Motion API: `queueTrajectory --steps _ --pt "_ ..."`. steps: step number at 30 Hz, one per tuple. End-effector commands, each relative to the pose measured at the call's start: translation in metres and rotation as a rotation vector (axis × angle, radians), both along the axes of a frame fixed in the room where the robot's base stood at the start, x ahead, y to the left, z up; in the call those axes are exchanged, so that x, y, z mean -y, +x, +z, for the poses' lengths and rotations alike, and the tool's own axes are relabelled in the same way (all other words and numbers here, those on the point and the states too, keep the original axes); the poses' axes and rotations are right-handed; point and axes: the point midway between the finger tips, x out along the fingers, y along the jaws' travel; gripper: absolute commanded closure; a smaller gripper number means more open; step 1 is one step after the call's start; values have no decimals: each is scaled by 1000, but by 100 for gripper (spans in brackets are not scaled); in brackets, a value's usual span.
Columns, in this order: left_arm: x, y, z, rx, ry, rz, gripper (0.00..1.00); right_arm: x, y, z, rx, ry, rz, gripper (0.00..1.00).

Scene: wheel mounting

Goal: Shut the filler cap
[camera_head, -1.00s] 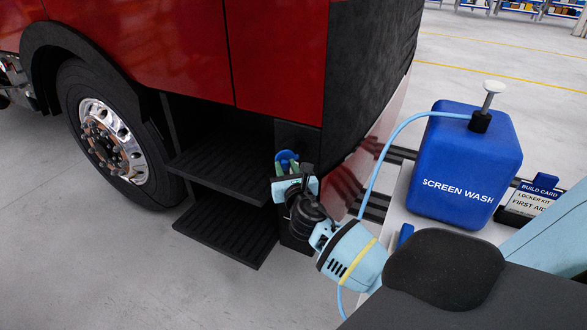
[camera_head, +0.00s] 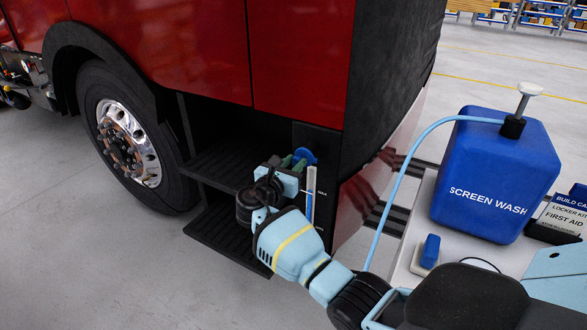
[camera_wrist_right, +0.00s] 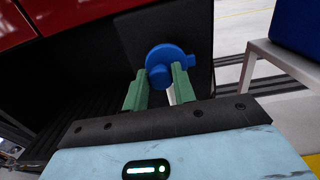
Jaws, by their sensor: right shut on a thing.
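The blue filler cap (camera_head: 304,155) is at the dark panel beside the truck's steps, just above a narrow level tube (camera_head: 310,195). In the right wrist view the cap (camera_wrist_right: 168,62) is a round disc with small tabs. My right gripper (camera_head: 292,163) reaches it from below, its green fingers (camera_wrist_right: 160,88) on either side of the cap's lower part. It is shut on the cap. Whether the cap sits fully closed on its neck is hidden. My left gripper is not in view.
A blue screen wash container (camera_head: 490,180) with a pump and pale blue hose (camera_head: 405,165) stands on a white bench (camera_head: 400,262) at the right. Black steps (camera_head: 215,170) and the wheel (camera_head: 128,140) are left of the panel. Boxes (camera_head: 562,215) lie at the far right.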

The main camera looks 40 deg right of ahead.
Motion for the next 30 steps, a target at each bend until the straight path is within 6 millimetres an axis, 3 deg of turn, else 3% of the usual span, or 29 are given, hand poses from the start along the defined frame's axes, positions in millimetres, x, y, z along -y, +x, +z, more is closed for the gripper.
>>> queueTrajectory --steps 17,18,21,30 --pt "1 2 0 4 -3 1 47 2 2 0 -1 2 -29 96" --pt "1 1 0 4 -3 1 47 2 2 0 0 1 -29 68" --pt "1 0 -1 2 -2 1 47 2 2 0 0 1 -29 55" --pt "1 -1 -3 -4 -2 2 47 0 1 0 -1 2 -28 53"
